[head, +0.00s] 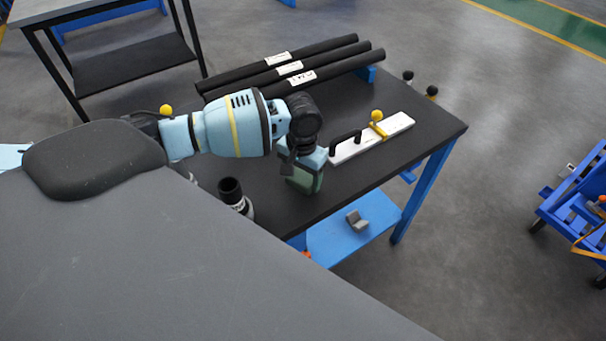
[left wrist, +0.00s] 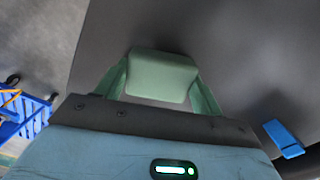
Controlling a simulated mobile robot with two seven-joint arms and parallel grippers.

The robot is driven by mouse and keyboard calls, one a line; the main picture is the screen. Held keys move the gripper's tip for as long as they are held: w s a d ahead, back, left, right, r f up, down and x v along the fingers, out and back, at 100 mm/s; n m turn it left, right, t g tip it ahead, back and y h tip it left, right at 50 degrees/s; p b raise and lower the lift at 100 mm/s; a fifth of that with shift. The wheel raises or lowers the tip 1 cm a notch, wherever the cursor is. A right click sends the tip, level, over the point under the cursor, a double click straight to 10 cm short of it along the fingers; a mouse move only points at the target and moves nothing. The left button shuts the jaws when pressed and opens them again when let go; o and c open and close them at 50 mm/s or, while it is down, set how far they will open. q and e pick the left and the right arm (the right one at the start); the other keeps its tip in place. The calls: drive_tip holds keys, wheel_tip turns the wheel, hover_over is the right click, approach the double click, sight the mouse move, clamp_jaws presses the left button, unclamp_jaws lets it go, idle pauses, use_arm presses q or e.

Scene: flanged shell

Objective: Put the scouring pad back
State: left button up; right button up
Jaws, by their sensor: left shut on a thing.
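The scouring pad, a pale green rounded block (left wrist: 162,76), sits between the two green fingers of my left gripper (left wrist: 160,92) in the left wrist view. The fingers are shut on its two sides. In the head view my left gripper (head: 302,178) points down over the near part of the black table (head: 395,100), left of the white board. The pad cannot be told apart from the gripper there, and I cannot tell whether it touches the tabletop. My right gripper is not in view.
A white board (head: 400,123) with a black handle and yellow knob lies just right of my gripper. Several black tubes (head: 335,63) lie at the back. A dark cylinder (head: 231,190) stands to the left. A grey block (head: 357,220) rests on the blue lower shelf (head: 335,240).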

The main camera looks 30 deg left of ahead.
sight(302, 176)
use_arm(q)
drive_tip(key=shift+f, duration=0.1)
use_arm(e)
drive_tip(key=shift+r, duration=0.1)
use_arm(q)
drive_tip(key=o, duration=1)
drive_tip(key=shift+r+p, duration=0.65)
drive_tip(key=shift+r, duration=5.5)
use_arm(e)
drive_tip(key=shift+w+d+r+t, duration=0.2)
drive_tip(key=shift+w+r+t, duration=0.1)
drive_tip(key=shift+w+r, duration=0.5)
